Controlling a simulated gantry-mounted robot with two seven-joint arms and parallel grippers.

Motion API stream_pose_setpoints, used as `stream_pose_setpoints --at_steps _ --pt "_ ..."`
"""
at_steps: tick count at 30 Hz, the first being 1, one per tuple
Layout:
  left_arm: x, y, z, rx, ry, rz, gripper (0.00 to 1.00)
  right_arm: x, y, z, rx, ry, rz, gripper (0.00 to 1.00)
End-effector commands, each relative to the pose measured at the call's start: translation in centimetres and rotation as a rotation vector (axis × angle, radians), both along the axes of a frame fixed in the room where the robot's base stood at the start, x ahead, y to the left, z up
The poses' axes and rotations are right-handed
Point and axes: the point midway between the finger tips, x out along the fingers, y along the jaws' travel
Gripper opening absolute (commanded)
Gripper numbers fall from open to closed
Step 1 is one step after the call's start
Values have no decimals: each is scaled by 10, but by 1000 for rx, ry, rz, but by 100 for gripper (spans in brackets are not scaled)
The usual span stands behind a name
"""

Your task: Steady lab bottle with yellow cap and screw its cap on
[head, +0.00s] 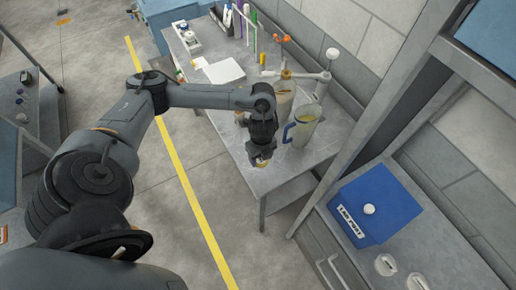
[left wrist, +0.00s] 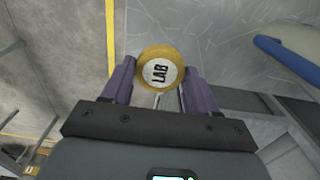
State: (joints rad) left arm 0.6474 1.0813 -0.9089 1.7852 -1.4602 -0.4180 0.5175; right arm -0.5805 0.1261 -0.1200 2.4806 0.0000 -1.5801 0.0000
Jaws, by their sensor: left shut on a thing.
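A round yellow cap with a white disc marked "LAB" (left wrist: 158,68) sits between the two fingers of my left gripper (left wrist: 160,85) in the left wrist view. The fingers are shut on its sides. My right gripper is in neither view.
A clear jug with a blue handle (head: 304,126) stands just right of the gripper. Behind it are an oil can (head: 284,98) and a white-handled pump (head: 322,84). A white pad (head: 221,72) lies farther back. A blue box (head: 375,203) stands on the right bench.

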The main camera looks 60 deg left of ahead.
Motion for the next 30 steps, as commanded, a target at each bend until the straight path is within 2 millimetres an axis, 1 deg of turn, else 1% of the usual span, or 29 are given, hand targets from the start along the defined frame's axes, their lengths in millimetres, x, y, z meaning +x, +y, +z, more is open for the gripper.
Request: stream_pose_setpoints --at_steps 1,6,15,16,22,23,30 --pt "-1 -3 3 0 -1 -2 31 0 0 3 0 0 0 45" --pt "-2 -8 5 0 0 0 31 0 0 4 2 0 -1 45" --pt "-2 -8 5 0 0 0 31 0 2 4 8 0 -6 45" --pt "-2 -8 5 0 0 0 31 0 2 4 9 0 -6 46" --pt "-2 -8 5 0 0 0 31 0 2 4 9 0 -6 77" --pt "-2 -8 5 0 0 0 31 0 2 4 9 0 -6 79" --pt "-2 -8 5 0 0 0 31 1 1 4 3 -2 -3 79"
